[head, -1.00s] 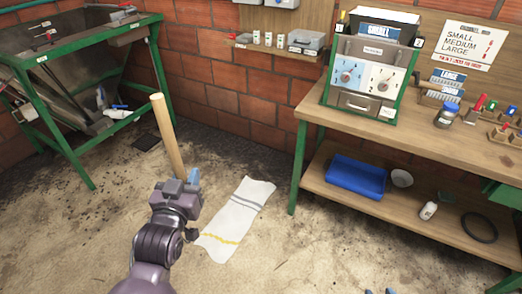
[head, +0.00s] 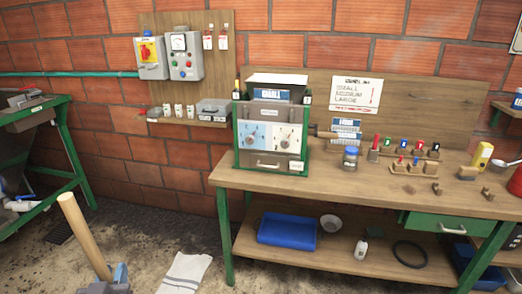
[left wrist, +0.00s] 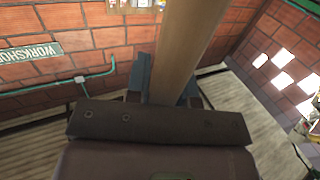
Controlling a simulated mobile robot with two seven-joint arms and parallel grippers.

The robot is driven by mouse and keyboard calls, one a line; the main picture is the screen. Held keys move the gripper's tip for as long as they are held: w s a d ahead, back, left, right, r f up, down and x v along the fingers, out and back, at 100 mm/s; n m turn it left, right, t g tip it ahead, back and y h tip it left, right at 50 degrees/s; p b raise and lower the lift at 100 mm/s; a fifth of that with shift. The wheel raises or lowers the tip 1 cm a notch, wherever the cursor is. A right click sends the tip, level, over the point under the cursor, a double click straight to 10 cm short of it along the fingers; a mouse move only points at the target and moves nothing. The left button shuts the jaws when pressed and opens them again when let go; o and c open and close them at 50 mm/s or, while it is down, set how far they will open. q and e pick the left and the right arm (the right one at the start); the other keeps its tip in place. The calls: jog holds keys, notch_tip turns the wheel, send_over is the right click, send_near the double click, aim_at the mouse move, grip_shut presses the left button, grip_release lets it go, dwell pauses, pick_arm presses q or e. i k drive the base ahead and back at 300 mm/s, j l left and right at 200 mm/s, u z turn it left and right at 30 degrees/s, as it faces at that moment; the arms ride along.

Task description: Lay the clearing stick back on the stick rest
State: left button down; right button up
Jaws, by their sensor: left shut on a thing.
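The clearing stick (head: 84,238) is a plain, light wooden rod. It stands tilted at the lower left of the head view, its top leaning left. My left gripper (head: 115,277) is shut on it near the bottom edge, left of the workbench. The stick also shows in the left wrist view (left wrist: 192,45), rising from between the fingers (left wrist: 165,92). Its lower end is hidden. Small notched wooden blocks (head: 408,190) lie on the bench; I cannot tell whether they are the stick rest. My right gripper is out of view.
The wooden workbench (head: 300,182) carries a green-framed box with dials (head: 272,137), a jar (head: 350,157) and several coloured-handled tools. Its lower shelf holds a blue tray (head: 287,232). A green-framed stand (head: 68,145) is at the left. A white cloth (head: 186,272) lies on the floor.

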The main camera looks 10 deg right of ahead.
aim_at(461, 194)
jog(key=i+l+z, duration=0.1)
jog(key=l, duration=0.5)
jog(key=l+z, duration=0.1)
jog(key=l, duration=0.5)
jog(key=i+l+z, duration=0.1)
jog(key=l, duration=0.5)
jog(key=i+l, duration=0.2)
jog(key=l, duration=0.35)
jog(key=i+l+z, duration=0.15)
jog(key=l, duration=0.45)
jog(key=i+l+z, duration=0.1)
jog(key=l, duration=0.45)
jog(key=i+l+z, duration=0.1)
jog(key=i+l, duration=0.15)
jog(key=l, duration=0.3)
jog(key=i+l+z, duration=0.1)
jog(key=l, duration=0.4)
jog(key=i, duration=0.1)
